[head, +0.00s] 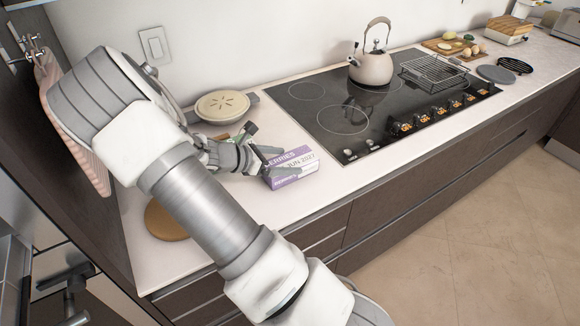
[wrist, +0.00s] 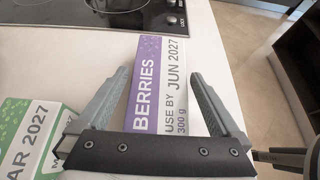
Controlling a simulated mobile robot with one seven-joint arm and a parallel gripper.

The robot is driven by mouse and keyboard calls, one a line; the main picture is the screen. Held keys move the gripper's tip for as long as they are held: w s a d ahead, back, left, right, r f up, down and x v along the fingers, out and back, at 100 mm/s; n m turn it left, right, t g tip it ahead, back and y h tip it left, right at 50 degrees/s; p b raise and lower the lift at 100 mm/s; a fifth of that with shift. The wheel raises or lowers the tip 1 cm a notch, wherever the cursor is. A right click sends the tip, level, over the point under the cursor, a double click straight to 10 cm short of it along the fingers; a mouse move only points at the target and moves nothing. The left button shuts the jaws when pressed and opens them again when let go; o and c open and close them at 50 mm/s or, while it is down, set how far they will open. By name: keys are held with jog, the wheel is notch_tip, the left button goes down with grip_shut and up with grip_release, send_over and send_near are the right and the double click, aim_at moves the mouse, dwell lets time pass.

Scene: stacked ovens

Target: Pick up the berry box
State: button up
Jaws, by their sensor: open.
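The berry box (head: 294,173) is a white and purple carton on the white counter, just in front of the cooktop. In the wrist view the berry box (wrist: 162,88) lies between my two fingers, with "BERRIES", "USE BY JUN 2027" and "300 g" on it. My gripper (head: 282,164) is open at the box, one finger on each side of it. In the wrist view my gripper (wrist: 160,84) spans the box's width with slight gaps at the sides. I cannot tell whether a finger touches it. The box's near end is hidden behind the gripper's dark bar.
A green and white carton (wrist: 30,133) lies left of my gripper. A pie dish (head: 222,105) stands at the wall and a round wooden board (head: 165,222) lies near the counter's left end. The black cooktop (head: 345,108) bears a kettle (head: 372,68) and a wire rack (head: 434,71).

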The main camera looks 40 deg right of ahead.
aim_at(293, 162)
jog(key=shift+x, duration=1.2)
jog(key=shift+r, duration=0.1)
jog(key=c, duration=1.4)
jog(key=shift+r, duration=0.1)
jog(key=shift+c, duration=0.2)
jog(key=shift+r, duration=0.5)
jog(key=r, duration=0.1)
jog(key=s+r, duration=0.1)
jog(key=r, duration=0.1)
jog(key=shift+r, duration=0.25)
jog(key=s+d+r, duration=0.1)
jog(key=s+r, duration=0.5)
jog(key=s, duration=0.4)
jog(key=shift+s+d+p, duration=0.2)
jog(key=shift+s+p, duration=0.1)
jog(key=shift+p, duration=0.1)
